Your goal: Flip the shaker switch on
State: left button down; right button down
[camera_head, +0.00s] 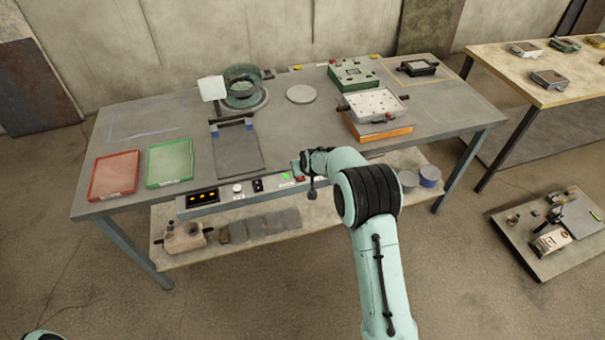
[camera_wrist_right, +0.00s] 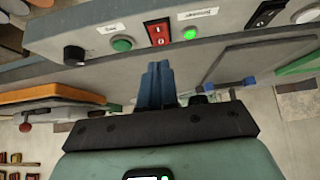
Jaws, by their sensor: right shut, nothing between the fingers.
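The control panel (camera_head: 225,200) runs along the table's front edge. A red rocker switch (camera_wrist_right: 158,32) beside a label reading Shaker (camera_wrist_right: 198,13) shows in the right wrist view; it also shows in the head view (camera_head: 299,178). I cannot tell which way it is set. My right gripper (camera_wrist_right: 158,64) is shut and empty. Its blue fingertips appear just below the red switch in the wrist view, apparently apart from it. In the head view the right gripper (camera_head: 303,165) is over the panel's right part, and my arm hides some controls. My left gripper is out of view.
A green button (camera_wrist_right: 112,44) and black knob (camera_wrist_right: 75,55) flank the switch on one side, a black switch (camera_wrist_right: 268,12) on the other. A red tray (camera_head: 115,175), green tray (camera_head: 170,163) and orange-based plate device (camera_head: 380,133) stand on the table.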

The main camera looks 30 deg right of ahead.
jog(key=s+f+b+v, duration=0.1)
jog(key=v, duration=0.8)
jog(key=shift+s+a, duration=0.4)
jog(key=shift+s, duration=0.1)
jog(key=shift+r, duration=0.1)
